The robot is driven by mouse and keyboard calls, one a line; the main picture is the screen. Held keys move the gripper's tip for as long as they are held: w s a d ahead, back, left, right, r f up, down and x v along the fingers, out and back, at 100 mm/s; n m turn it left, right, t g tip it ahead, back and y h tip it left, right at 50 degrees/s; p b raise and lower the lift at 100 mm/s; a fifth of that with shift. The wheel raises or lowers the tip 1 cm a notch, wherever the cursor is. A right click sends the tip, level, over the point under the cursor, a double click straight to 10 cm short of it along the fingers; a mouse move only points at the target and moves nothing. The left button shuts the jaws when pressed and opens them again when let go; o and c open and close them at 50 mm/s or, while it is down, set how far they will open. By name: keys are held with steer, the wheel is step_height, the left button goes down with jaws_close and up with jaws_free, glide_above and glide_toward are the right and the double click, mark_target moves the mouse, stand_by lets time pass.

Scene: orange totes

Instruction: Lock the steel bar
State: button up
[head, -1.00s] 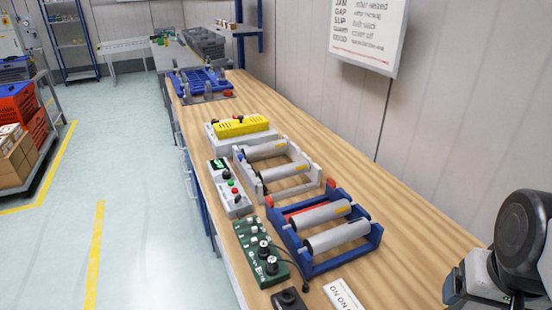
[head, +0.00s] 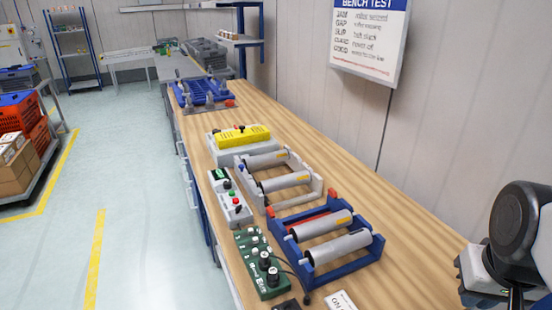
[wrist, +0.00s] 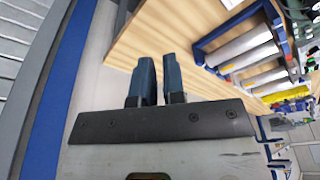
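I cannot make out a steel bar for certain. At the far end of the bench, the head view shows a blue fixture (head: 203,91) with grey upright parts and a small red part at its near right; its details are too small to read. My gripper (wrist: 160,62) shows in the wrist view with two dark blue fingers a narrow gap apart and nothing between them. It is near the bench edge, well apart from the far fixture. In the head view only part of my arm shows at the right edge; the gripper is not seen there.
A blue roller frame (head: 345,269), a grey roller frame (head: 318,184), a yellow-topped box (head: 240,137), a grey button box (head: 232,205) and a green knob panel (head: 254,266) line the bench (head: 400,225). The bench's wall side is clear. A sign (head: 368,45) hangs above.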

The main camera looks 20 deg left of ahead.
mark_target(247, 177)
steer(key=w+a+r+n, duration=0.1)
steer(key=w+a+n, duration=0.1)
steer(key=w, duration=0.3)
steer(key=w+a+r+n+y, duration=0.1)
steer(key=w+a+n, duration=0.2)
steer(key=w+a, duration=0.1)
steer(key=w+a+r+n+y, duration=0.1)
steer(key=w+a+n, duration=0.1)
steer(key=w, duration=0.3)
steer(key=shift+w+a+r+n, duration=0.15)
steer(key=shift+a+r, duration=0.05)
steer(key=shift+a, duration=0.25)
steer(key=shift+w+a+r+n, duration=0.15)
steer(key=shift+a, duration=0.25)
jaws_close()
steer(key=w+a+f+n+g+y, duration=0.1)
steer(key=w+a+f+n+y, duration=0.1)
steer(key=w+a+n, duration=0.75)
steer(key=w+a+f+n+g+y, duration=0.15)
steer(key=w+a+n, duration=0.25)
steer(key=w+a, duration=1)
steer(key=w+a+f+n, duration=0.1)
steer(key=a+f+n, duration=0.1)
steer(key=a, duration=0.7)
steer(key=w+a+f+n+y, duration=0.1)
steer(key=w+a+f+n, duration=0.1)
steer(key=a, duration=0.7)
steer(key=shift+f+n, duration=0.85)
steer(key=shift+f, duration=0.05)
